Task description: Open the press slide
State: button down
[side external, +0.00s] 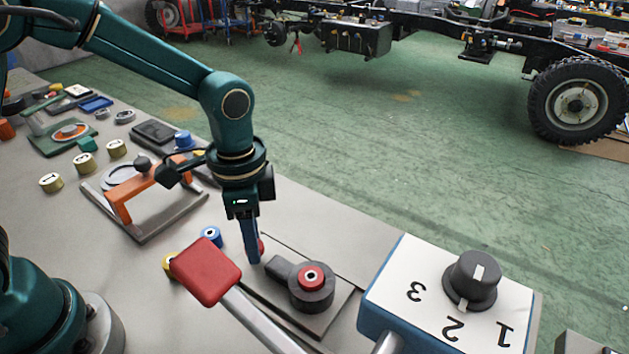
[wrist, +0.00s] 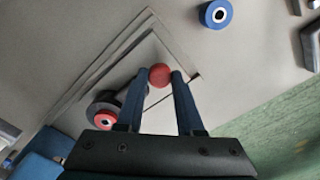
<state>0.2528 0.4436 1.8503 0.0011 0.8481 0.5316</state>
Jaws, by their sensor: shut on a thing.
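My gripper (side external: 254,257) points down at the bench, shut on a red ball knob (wrist: 160,76). In the wrist view the blue fingers (wrist: 160,80) have the ball between their tips. In the side view the fingers hide most of the ball. Beside it is a dark round hub (side external: 312,291) with a red cap, with a short dark arm pointing toward the ball. The hub also shows in the wrist view (wrist: 103,116). It stands on a grey plate (side external: 335,312). An orange bridge-shaped frame (side external: 150,183) stands on another plate. I cannot tell which part is the press slide.
A red-ended lever (side external: 205,271) rises close in front of my gripper. A blue ring-shaped part (side external: 211,236) sits just left of the fingers. A selector box (side external: 440,292) with a dark knob stands at right. Several small parts crowd the bench at left.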

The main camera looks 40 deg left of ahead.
jog(key=shift+w+r, duration=0.1)
jog(key=c, duration=0.5)
grip_release()
jog(key=shift+c, duration=0.2)
jog(key=shift+r, duration=2.55)
jog(key=s+a+r+n+t, duration=0.3)
jog(key=s+a+r+t, duration=0.15)
jog(key=r, duration=0.35)
jog(key=s+a+f+n+t, duration=0.1)
jog(key=s+a+f+n, duration=0.1)
jog(key=s+n, duration=0.4)
jog(key=shift+a, duration=0.2)
